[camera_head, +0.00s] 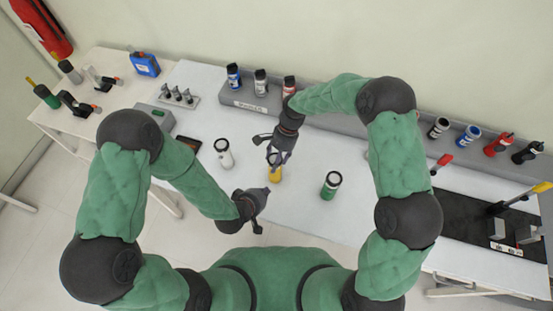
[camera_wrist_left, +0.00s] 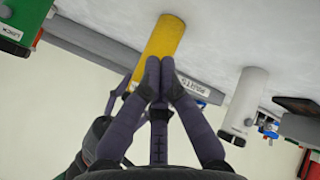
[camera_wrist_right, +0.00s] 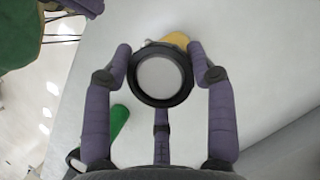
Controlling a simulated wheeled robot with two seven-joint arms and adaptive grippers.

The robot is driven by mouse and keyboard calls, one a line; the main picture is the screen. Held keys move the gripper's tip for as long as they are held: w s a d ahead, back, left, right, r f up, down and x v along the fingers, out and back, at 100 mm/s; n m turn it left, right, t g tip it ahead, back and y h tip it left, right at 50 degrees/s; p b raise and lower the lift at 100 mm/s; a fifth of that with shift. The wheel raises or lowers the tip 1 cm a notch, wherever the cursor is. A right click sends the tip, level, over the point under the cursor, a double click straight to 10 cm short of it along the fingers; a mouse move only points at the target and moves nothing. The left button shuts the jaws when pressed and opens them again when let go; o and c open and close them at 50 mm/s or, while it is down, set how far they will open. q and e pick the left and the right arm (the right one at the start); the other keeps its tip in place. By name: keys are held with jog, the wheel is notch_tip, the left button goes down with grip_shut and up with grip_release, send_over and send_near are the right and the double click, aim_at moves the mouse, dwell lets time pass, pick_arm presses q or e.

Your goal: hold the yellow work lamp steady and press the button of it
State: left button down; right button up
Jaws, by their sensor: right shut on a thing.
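The yellow work lamp (camera_head: 275,175) stands on the white table. It also shows as a yellow cylinder in the left wrist view (camera_wrist_left: 165,40). My right gripper (camera_head: 274,158) reaches it from above and is shut on it. In the right wrist view its fingers (camera_wrist_right: 163,68) sit either side of the lamp's round black-rimmed head (camera_wrist_right: 160,78), with some yellow body visible behind. My left gripper (camera_head: 262,208) is low at the near side of the lamp. In the left wrist view its fingertips (camera_wrist_left: 159,68) are together, in front of the lamp's body. The button is hidden.
A white lamp (camera_head: 223,152) stands left of the yellow one and a green lamp (camera_head: 331,185) stands right. A grey rack (camera_head: 330,122) with several bottles runs along the back. A black mat (camera_head: 465,215) with clamps lies at the right.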

aim_at(275, 175)
pick_arm(q)
jog(key=shift+w+d, duration=0.25)
jog(key=shift+w, duration=0.45)
jog(key=shift+w+d, duration=0.25)
jog(key=shift+w, duration=0.4)
jog(key=shift+w+d, duration=0.25)
jog(key=shift+w, duration=0.45)
pick_arm(e)
jog(key=shift+s+f, duration=0.1)
jog(key=shift+s, duration=0.05)
pick_arm(q)
jog(key=shift+w, duration=0.15)
jog(key=shift+w+d, duration=0.15)
jog(key=shift+w, duration=0.15)
jog(key=shift+w, duration=0.15)
dwell(0.4)
jog(key=shift+s+a, duration=0.2)
jog(key=shift+s, duration=0.35)
jog(key=s+a, duration=0.2)
jog(key=s, duration=0.3)
jog(key=shift+s, duration=0.35)
